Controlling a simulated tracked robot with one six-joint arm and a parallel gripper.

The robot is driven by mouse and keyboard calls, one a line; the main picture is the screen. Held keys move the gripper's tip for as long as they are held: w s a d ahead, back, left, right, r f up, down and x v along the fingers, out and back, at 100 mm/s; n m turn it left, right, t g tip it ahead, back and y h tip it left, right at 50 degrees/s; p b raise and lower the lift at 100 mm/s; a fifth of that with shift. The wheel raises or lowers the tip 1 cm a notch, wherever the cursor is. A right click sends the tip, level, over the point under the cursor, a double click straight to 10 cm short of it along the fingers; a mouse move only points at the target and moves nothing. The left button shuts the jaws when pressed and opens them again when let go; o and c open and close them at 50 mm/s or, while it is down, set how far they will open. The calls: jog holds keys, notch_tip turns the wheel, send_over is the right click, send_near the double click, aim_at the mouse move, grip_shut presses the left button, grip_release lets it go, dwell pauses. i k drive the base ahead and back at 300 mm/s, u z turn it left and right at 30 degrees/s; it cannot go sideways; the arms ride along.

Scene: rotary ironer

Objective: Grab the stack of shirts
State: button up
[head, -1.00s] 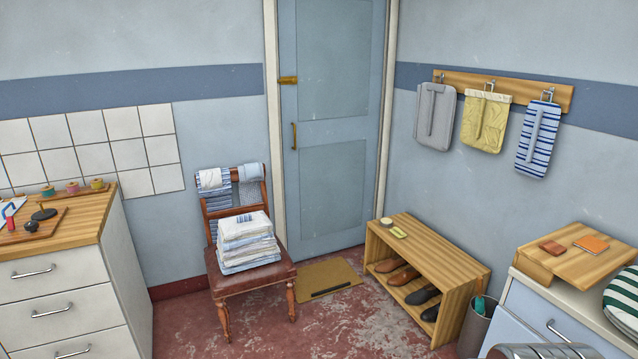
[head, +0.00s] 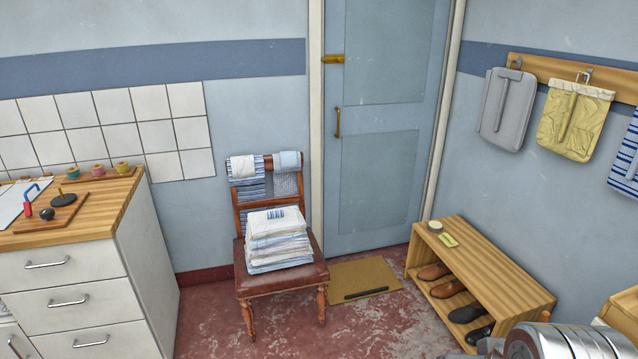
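A stack of folded white and pale blue striped shirts (head: 277,240) lies on the seat of a wooden chair (head: 287,279) with a reddish-brown padded seat. The top shirt shows a patch of blue stripes. Striped and white cloths (head: 245,170) hang over the chair's back, behind the stack. The stack rests freely, with nothing holding it. A rounded metallic part stands at the bottom right corner; I cannot tell that it is my gripper. My gripper's fingers do not show.
A drawer cabinet (head: 60,275) with thread spools stands left of the chair. A shoe bench (head: 490,262) stands to the right, past a doormat (head: 362,278) before the blue door (head: 385,120). Bags (head: 573,120) hang on the right wall. Red floor (head: 215,310) is clear before the chair.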

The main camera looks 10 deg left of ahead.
aim_at(276, 238)
jog(key=u, duration=0.15)
jog(key=i, duration=0.75)
jog(key=u, duration=0.45)
jog(key=i, duration=0.75)
jog(key=u, duration=0.75)
jog(key=i, duration=0.6)
jog(key=u, duration=1)
jog(key=i, duration=1.1)
jog(key=u, duration=0.45)
